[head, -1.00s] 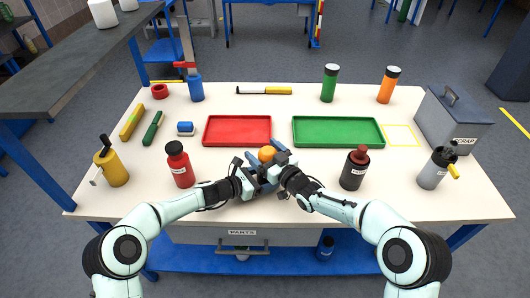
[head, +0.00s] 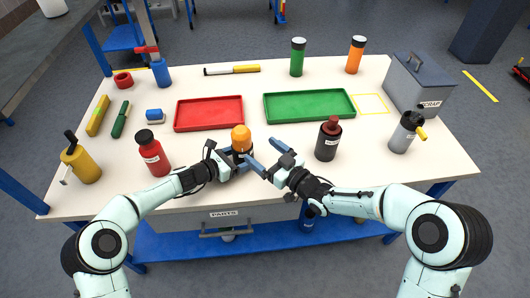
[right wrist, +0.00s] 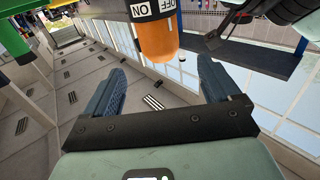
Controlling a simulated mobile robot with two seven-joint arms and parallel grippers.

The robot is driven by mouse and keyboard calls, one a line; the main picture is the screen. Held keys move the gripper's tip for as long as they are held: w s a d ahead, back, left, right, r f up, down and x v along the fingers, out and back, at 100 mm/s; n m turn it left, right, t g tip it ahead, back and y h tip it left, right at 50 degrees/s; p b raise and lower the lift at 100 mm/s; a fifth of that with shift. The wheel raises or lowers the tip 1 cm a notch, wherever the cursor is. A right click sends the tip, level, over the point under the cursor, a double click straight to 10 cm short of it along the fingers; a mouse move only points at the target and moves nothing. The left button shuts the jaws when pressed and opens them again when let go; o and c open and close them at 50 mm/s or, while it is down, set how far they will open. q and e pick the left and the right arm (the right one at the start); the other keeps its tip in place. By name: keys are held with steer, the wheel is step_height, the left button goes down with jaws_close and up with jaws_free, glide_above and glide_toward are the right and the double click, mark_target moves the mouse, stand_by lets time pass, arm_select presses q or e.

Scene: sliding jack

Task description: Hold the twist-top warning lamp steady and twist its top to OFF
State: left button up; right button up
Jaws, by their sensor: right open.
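The warning lamp (head: 241,138) stands upright near the table's front middle, with an orange top and a dark base. In the right wrist view its orange top (right wrist: 157,40) hangs downward in the picture, beside a white band marked ON and OFF. My left gripper (head: 236,160) is at the lamp's base from the left, its jaws appearing closed around it; the lamp partly hides the contact. My right gripper (head: 258,150) is open and empty, just right of the lamp. In the right wrist view its fingers (right wrist: 160,80) are spread wide, apart from the top.
A red bottle (head: 152,154) stands left of the lamp and a dark bottle (head: 327,141) to the right. A red tray (head: 209,128) and a green tray (head: 310,118) lie behind. A grey scrap bin (head: 418,90) stands at the right. Free tabletop lies between lamp and trays.

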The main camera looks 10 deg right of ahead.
arm_select(q)
steer(key=o, duration=0.9)
steer(key=shift+a, duration=0.1)
